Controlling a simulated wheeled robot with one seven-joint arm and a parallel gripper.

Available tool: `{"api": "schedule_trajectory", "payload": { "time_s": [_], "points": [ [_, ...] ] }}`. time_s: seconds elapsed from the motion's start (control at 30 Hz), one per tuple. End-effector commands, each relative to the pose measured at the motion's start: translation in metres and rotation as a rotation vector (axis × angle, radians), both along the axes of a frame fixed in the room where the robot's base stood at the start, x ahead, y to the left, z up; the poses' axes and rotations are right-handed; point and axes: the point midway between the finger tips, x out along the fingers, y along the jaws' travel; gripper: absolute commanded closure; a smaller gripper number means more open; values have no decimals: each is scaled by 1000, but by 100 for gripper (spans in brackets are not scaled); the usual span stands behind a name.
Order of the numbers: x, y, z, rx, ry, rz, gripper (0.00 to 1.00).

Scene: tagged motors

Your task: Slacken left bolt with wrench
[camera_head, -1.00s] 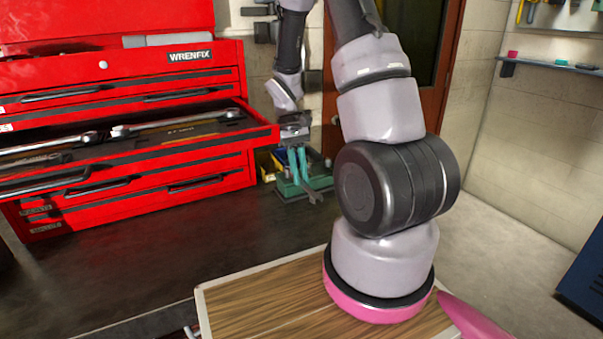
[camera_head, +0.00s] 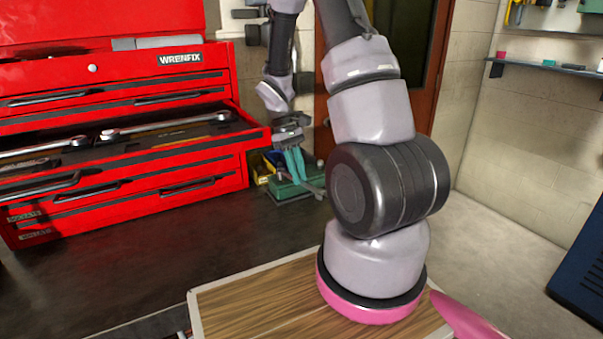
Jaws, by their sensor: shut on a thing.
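My gripper (camera_head: 297,178) hangs from my arm to the right of the red toolbox, above the dark bench. The wrench's handle is mostly hidden by the fingers.
A red toolbox (camera_head: 120,172) stands at left with an open drawer (camera_head: 190,153) holding large wrenches. The bench top (camera_head: 130,265) in front of the toolbox is clear. A shelf (camera_head: 550,68) hangs at right.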

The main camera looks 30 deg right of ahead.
Motion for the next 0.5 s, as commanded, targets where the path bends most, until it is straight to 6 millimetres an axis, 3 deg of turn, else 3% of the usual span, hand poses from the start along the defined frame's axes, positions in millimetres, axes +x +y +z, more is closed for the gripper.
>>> {"api": "schedule_trajectory", "payload": {
  "time_s": [0.2,0.5],
  "points": [
    [4,-10,0,0,-1,131,100],
    [4,-11,0,0,-1,144,100]
  ]
}}
